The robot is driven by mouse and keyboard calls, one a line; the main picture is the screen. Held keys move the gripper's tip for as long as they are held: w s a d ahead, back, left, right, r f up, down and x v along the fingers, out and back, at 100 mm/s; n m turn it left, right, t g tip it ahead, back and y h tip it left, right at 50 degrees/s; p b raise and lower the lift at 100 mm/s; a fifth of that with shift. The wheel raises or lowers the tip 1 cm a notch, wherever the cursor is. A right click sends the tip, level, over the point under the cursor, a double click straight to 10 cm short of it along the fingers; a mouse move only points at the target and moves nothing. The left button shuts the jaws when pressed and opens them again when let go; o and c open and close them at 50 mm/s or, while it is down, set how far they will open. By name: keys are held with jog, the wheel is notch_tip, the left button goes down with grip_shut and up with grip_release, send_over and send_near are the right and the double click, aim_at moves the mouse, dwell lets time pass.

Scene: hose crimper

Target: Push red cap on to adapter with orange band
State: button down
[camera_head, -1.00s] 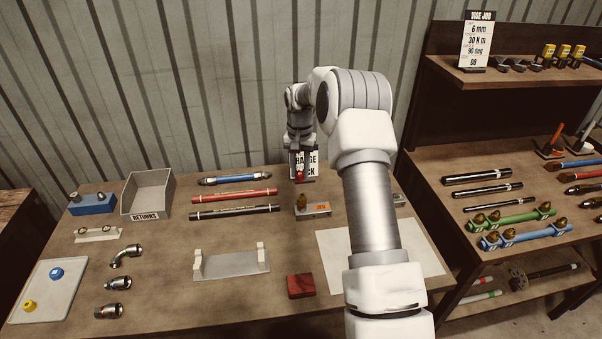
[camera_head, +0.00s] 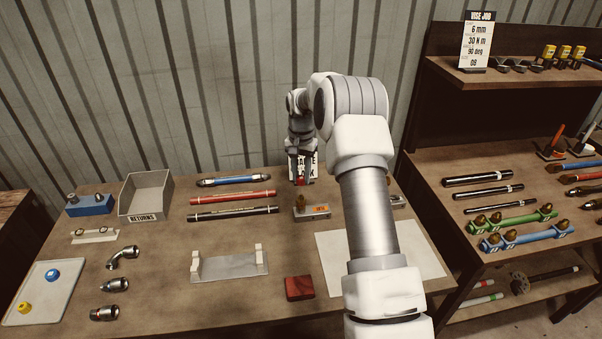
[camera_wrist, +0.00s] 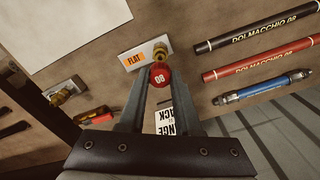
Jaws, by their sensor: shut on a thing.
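My gripper (camera_wrist: 158,82) is shut on the red cap (camera_wrist: 160,75), which is marked 08 and sits between the fingertips. In the head view the cap (camera_head: 299,181) is a small red spot under the wrist. The brass adapter (camera_wrist: 160,50) stands on a light block (camera_wrist: 149,55) with an orange band reading FLAT. In the head view the adapter (camera_head: 300,201) is upright on the block's left end, just in front of and below the cap. In the wrist view the cap overlaps the adapter's edge; I cannot tell whether they touch.
A similar brass fitting (camera_wrist: 66,94) on another block is beside it, partly hidden by my arm in the head view. Red (camera_head: 233,197) and black (camera_head: 234,210) hoses lie to the left. A white sign (camera_wrist: 166,120) stands behind. A red block (camera_head: 299,288) lies in front.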

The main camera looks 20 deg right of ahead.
aim_at(301, 196)
jog(key=shift+f+b, duration=1.1)
jog(key=shift+f, duration=1)
jog(key=shift+f+b, duration=0.9)
jog(key=shift+f, duration=0.25)
jog(key=shift+f, duration=0.2)
jog(key=c, duration=0.5)
grip_release()
notch_tip(301, 196, up, 18)
jog(key=shift+f+b, duration=0.25)
jog(key=shift+b, duration=0.1)
